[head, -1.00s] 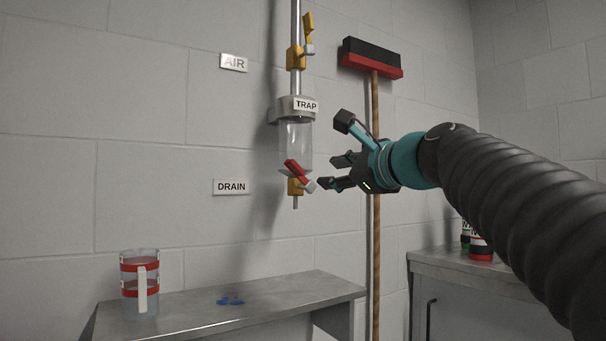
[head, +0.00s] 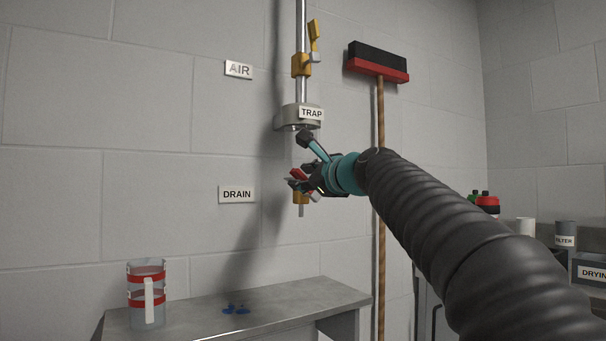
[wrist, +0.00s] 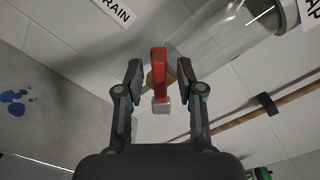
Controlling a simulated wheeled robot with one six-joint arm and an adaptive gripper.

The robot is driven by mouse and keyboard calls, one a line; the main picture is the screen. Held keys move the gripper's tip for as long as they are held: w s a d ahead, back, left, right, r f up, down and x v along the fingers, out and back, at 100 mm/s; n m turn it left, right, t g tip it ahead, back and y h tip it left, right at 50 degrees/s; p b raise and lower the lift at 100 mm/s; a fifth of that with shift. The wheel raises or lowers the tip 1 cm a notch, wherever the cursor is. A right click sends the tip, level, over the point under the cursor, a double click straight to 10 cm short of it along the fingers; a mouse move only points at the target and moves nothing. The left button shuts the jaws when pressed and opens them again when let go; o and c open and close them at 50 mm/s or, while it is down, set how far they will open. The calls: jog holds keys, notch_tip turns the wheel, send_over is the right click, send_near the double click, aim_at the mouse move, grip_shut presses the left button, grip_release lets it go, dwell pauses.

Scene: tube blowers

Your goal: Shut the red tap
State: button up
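The red tap (wrist: 159,75) is a red lever on a yellow valve body (head: 300,198) under the clear trap bowl (wrist: 232,48). In the head view the lever (head: 298,174) lies slanted, partly hidden by my gripper. My gripper (wrist: 158,78) is open, with one finger on each side of the lever in the wrist view. Gaps show between both fingers and the lever. In the head view my gripper (head: 297,181) is right at the tap.
A yellow air valve (head: 302,64) sits higher on the pipe. A measuring jug (head: 147,305) and blue drops (head: 236,309) are on the metal bench (head: 270,299) below. A broom (head: 380,130) hangs on the wall to the right.

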jog(key=shift+w+a, duration=0.3)
jog(key=shift+w, duration=0.05)
grip_shut()
